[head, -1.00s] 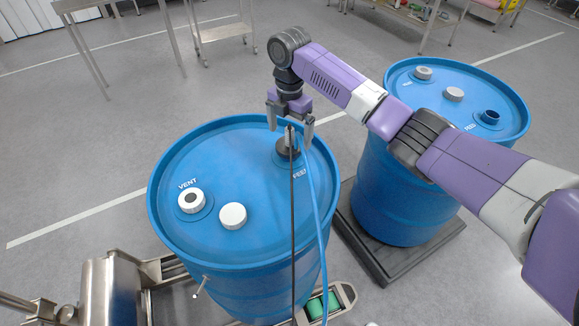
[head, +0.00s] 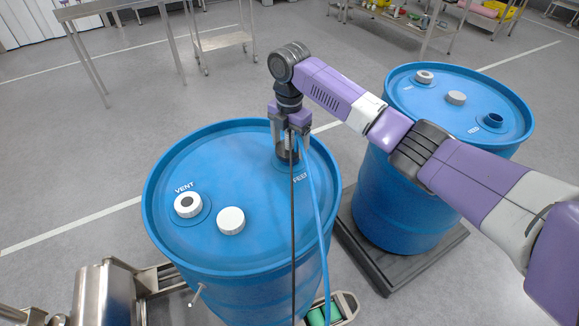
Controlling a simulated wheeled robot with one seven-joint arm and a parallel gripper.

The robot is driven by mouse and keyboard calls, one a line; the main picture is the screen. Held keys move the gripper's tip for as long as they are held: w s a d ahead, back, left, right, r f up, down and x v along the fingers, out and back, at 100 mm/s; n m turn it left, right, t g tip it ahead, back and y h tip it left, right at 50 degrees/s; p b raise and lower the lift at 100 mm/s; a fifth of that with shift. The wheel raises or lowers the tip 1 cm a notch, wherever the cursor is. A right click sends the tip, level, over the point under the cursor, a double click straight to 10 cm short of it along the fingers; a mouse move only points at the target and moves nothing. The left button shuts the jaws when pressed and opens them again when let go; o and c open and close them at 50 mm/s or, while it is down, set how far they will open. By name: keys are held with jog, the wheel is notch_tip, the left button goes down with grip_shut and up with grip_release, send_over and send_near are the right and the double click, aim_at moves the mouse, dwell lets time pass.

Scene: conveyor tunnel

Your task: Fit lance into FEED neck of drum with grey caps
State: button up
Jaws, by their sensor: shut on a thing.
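The near drum (head: 240,180) is blue, with VENT and FEED marked on its lid. Its two caps (head: 188,204), (head: 231,220) look white. The far drum (head: 400,195), at the right, has two caps (head: 456,98) that look light grey, and its blue FEED neck (head: 492,121) stands open and empty. My gripper (head: 290,145) is shut on the lance, upright over the near drum's FEED spot at the lid's back right. The lance is mostly hidden by the fingers; I cannot tell how deep it sits in that neck.
A black cable (head: 293,230) and blue hose (head: 320,220) hang from the gripper across the near drum's front. The far drum stands on a dark pallet (head: 365,255). Steel conveyor parts (head: 105,290) lie at the lower left. Tables and a trolley (head: 220,42) stand behind.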

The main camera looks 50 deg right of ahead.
jog(key=c, duration=0.3)
jog(key=o, duration=1.2)
jog(key=c, duration=1.3)
jog(key=shift+r+p, duration=1.5)
jog(key=shift+r, duration=0.05)
jog(key=shift+c, duration=0.3)
notch_tip(320, 180, up, 11)
jog(key=p, duration=0.9)
jog(key=shift+r, duration=0.2)
notch_tip(320, 180, up, 11)
send_over(289, 131)
jog(key=shift+d+f, duration=0.1)
jog(key=shift+f, duration=0.1)
notch_tip(289, 131, up, 8)
jog(key=shift+f, duration=0.25)
